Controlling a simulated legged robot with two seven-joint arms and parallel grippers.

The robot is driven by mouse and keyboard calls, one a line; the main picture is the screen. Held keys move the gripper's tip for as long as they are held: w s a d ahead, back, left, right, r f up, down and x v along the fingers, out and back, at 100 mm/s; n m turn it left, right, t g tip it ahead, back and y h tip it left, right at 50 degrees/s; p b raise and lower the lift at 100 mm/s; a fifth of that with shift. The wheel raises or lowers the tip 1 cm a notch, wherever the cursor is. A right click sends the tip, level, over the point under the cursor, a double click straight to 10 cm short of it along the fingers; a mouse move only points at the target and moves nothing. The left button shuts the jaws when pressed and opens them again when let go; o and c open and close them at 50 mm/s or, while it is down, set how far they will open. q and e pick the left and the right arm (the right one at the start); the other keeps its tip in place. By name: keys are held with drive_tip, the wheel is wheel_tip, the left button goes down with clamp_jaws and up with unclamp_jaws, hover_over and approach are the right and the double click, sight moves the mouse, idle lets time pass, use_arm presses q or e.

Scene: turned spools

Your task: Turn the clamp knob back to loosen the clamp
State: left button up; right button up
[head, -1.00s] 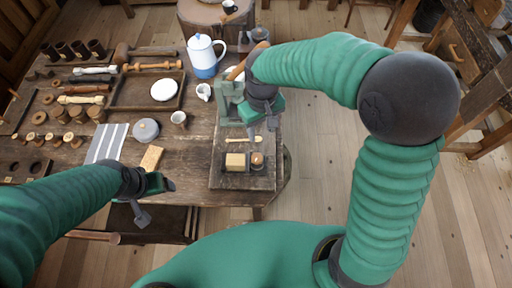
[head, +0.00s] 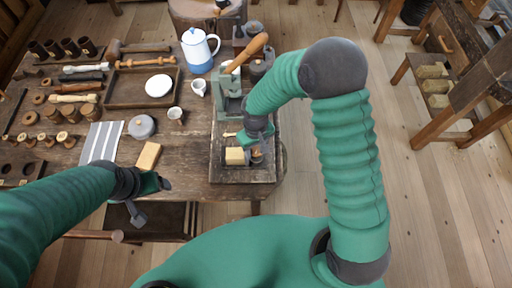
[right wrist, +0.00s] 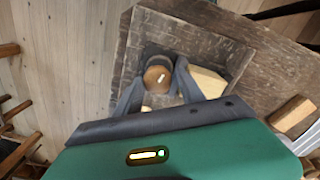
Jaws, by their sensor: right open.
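The clamp knob (head: 257,159) is a round brown wooden knob at the right of a shallow dark tray (head: 240,181) on the bench's right part. In the right wrist view the knob (right wrist: 157,74) carries a short pale mark. A pale yellow wooden block (head: 235,156) sits beside it. My right gripper (head: 259,148) is over the knob, partly hiding it from the head. In the wrist view its fingers (right wrist: 158,90) are apart, on either side of the knob; I cannot tell whether they touch it. My left gripper (head: 151,198) is open and empty at the bench's front edge.
A green machine (head: 227,92) with a wooden handle (head: 248,52) stands behind the tray. A blue-and-white pot (head: 197,55), small cups and a tray with a white plate (head: 158,85) are to the left. A loose wooden block (head: 148,156) lies near the front edge.

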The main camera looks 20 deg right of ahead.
drive_tip(key=shift+a, duration=0.15)
drive_tip(key=shift+c, duration=2)
drive_tip(key=shift+d, duration=0.5)
clamp_jaws()
drive_tip(key=shift+a, duration=0.3)
drive_tip(key=shift+r+n, duration=0.1)
drive_tip(key=shift+n, duration=0.2)
drive_tip(key=shift+d+n+p, duration=0.15)
drive_tip(key=shift+n+p, duration=0.5)
drive_tip(key=shift+n, duration=0.15)
drive_tip(key=n+p, duration=0.1)
drive_tip(key=n, duration=0.2)
drive_tip(key=shift+r+n+p, duration=0.1)
drive_tip(key=shift+n+p, duration=0.2)
drive_tip(key=shift+p, duration=0.05)
drive_tip(key=n+p, duration=0.1)
drive_tip(key=n, duration=0.2)
drive_tip(key=shift+p, duration=0.35)
drive_tip(key=n+p, duration=0.2)
drive_tip(key=n, duration=0.4)
use_arm(q)
drive_tip(key=w+p+v, duration=0.2)
drive_tip(key=v, duration=0.7)
drive_tip(key=shift+r, duration=0.15)
use_arm(e)
drive_tip(key=n, duration=0.4)
drive_tip(key=shift+w+n, duration=0.1)
drive_tip(key=shift+n, duration=0.2)
drive_tip(key=shift+w, duration=0.1)
